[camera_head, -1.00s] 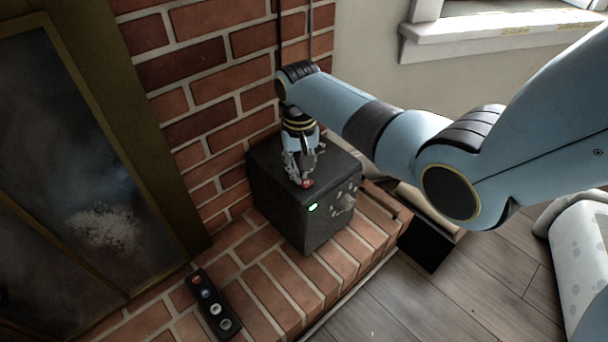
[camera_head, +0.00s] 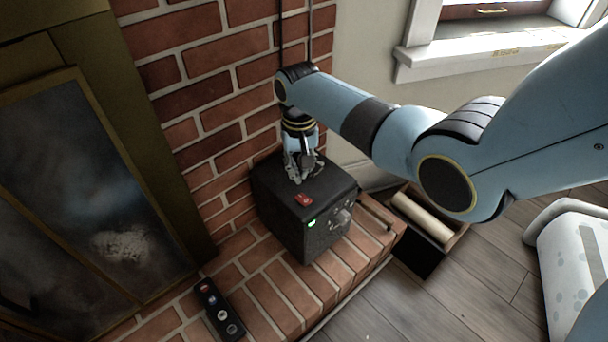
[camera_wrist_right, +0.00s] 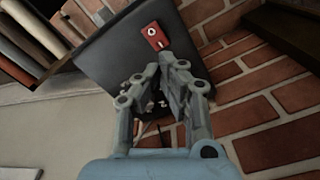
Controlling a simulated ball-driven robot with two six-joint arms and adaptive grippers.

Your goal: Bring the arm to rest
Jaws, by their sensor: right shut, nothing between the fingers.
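My right arm comes in from the right in the head view and bends down over a dark box (camera_head: 281,201) on the brick hearth. My right gripper (camera_head: 297,182) is shut and empty, fingers pointing down just above the box top. Whether the fingertips touch the box I cannot tell. A small red switch (camera_head: 303,200) sits on the box top near its front edge, a little apart from the fingers. In the right wrist view the gripper (camera_wrist_right: 160,65) points at the dark box top (camera_wrist_right: 105,57), with the red switch (camera_wrist_right: 154,36) beyond it. My left gripper is not in view.
A green light (camera_head: 311,224) glows on the box. A black strip with several round buttons (camera_head: 218,308) lies on the brick hearth (camera_head: 262,290). A glass fireplace door (camera_head: 85,190) stands left. A crate with a rolled item (camera_head: 422,216) and a white spotted object (camera_head: 575,265) stand right.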

